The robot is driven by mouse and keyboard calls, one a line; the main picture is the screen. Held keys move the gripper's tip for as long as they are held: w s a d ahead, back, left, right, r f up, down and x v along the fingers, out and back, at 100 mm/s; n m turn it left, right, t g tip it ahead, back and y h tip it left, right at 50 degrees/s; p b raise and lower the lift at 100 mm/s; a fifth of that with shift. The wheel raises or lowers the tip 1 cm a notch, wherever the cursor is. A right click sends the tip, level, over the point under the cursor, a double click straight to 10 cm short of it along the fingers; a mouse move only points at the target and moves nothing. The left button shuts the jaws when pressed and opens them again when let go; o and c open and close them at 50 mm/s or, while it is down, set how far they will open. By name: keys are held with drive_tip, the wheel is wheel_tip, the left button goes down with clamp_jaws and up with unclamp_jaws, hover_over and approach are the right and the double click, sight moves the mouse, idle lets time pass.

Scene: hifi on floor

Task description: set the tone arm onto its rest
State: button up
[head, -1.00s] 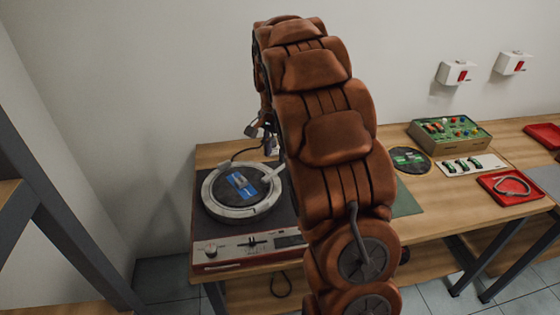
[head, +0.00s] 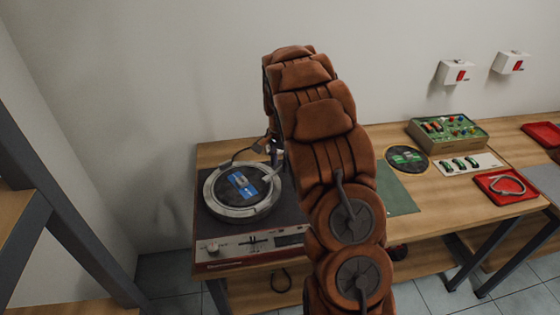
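The turntable (head: 225,256) stands at the left end of the wooden bench, with a red and white front panel. Its round platter (head: 212,200) has a light rim and carries a dark disc with a blue label (head: 241,185). A light piece at the platter's right edge (head: 272,171) may be the tone arm; most of that side is hidden behind my arm. The rest cannot be made out. The end of my arm is behind its own brown padded links, near the back right of the turntable. My gripper's fingers do not show clearly.
To the right on the bench lie a green mat (head: 398,193), a dark round disc (head: 407,159), a green box with coloured knobs (head: 449,134), a white strip with green parts (head: 467,164) and a red tray (head: 493,185). Two white boxes (head: 454,72) hang on the wall.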

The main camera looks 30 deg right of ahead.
drive_tip(key=shift+f, duration=0.4)
drive_tip(key=shift+c, duration=0.2)
clamp_jaws()
